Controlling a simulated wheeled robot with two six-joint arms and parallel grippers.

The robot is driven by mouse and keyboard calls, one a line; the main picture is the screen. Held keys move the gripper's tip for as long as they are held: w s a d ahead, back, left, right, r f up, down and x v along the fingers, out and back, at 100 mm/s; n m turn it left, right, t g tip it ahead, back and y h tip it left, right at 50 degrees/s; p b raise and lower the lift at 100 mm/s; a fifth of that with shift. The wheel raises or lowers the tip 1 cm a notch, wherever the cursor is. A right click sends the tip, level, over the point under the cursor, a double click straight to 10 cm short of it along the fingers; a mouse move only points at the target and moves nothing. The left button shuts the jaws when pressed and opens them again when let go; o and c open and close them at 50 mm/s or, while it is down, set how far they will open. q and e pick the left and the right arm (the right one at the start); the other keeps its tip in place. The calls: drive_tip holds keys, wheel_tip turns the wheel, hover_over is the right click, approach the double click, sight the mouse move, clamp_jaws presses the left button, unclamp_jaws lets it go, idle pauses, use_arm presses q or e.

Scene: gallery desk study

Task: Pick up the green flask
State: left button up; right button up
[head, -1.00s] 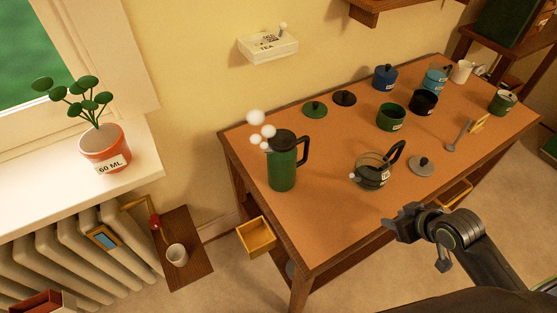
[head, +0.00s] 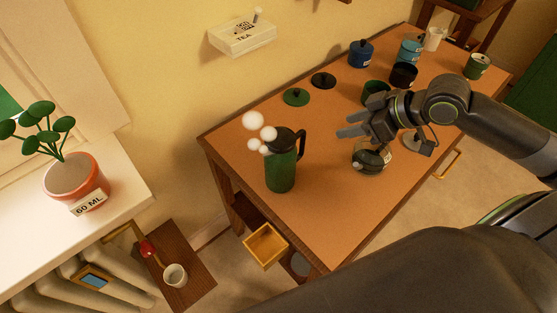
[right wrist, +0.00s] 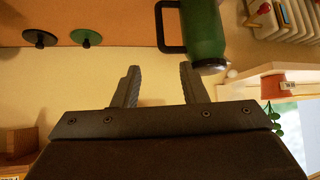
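The green flask (head: 281,172), with a dark lid and dark handle, stands upright on the orange-brown desk (head: 322,213) near its left end. White round puffs hang above its lid. My right gripper (head: 354,122) is open and empty, to the right of the flask and apart from it, above the glass teapot. In the right wrist view the gripper's two fingers (right wrist: 159,80) are spread, and the flask (right wrist: 204,28) with its handle shows beyond them, upside down. My left gripper is not in view.
A dark glass teapot (head: 369,160) stands under my right gripper, partly hidden. Green (head: 296,97) and black (head: 323,80) lids lie behind the flask. Several canisters and cups stand toward the far right. An open yellow drawer (head: 265,245) juts out below the desk's left end. The desk's front left is clear.

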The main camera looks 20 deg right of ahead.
drive_tip(key=b, duration=0.1)
hover_over(301, 152)
drive_tip(key=s+d, duration=0.3)
wheel_tip(301, 152, down, 7)
drive_tip(key=shift+x, duration=3.25)
clamp_jaws()
